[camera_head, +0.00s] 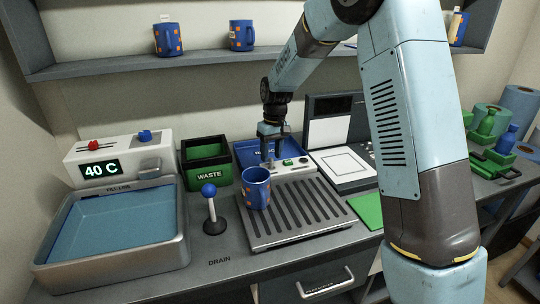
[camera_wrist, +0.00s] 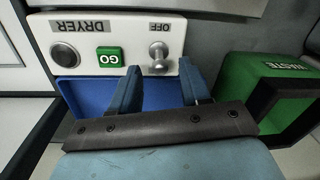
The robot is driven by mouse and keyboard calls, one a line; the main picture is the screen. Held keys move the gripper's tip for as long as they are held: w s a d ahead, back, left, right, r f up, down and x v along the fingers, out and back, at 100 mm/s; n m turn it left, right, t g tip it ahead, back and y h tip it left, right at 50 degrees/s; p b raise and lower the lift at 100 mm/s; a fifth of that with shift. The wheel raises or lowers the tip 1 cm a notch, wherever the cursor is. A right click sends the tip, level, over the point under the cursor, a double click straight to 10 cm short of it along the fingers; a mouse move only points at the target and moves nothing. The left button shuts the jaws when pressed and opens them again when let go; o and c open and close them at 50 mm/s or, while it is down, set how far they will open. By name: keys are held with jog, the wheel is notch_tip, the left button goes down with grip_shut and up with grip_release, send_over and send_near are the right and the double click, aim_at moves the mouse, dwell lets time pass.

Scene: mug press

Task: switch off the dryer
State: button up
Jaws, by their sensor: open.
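The dryer is a slatted grey plate (camera_head: 305,215) with a white control panel (camera_head: 292,165) along its back edge. In the wrist view its panel (camera_wrist: 130,28) appears upside down, with a DRYER label, a green GO button (camera_wrist: 109,56), a dark round knob (camera_wrist: 65,55) and a metal toggle switch (camera_wrist: 158,55) beside the word OFF. My gripper (camera_head: 271,156) is open and empty over the panel's left end. In the wrist view its fingertips (camera_wrist: 160,68) are spread on either side of the switch. I cannot tell whether they touch anything.
A blue patterned mug (camera_head: 256,188) stands on the plate's back left, close to my gripper. A blue tray (camera_head: 300,148) lies behind the panel. The green WASTE bin (camera_head: 207,176), a blue-knobbed lever (camera_head: 209,192) and a water basin (camera_head: 180,225) are left.

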jog(key=shift+f, duration=0.5)
jog(key=shift+c, duration=0.4)
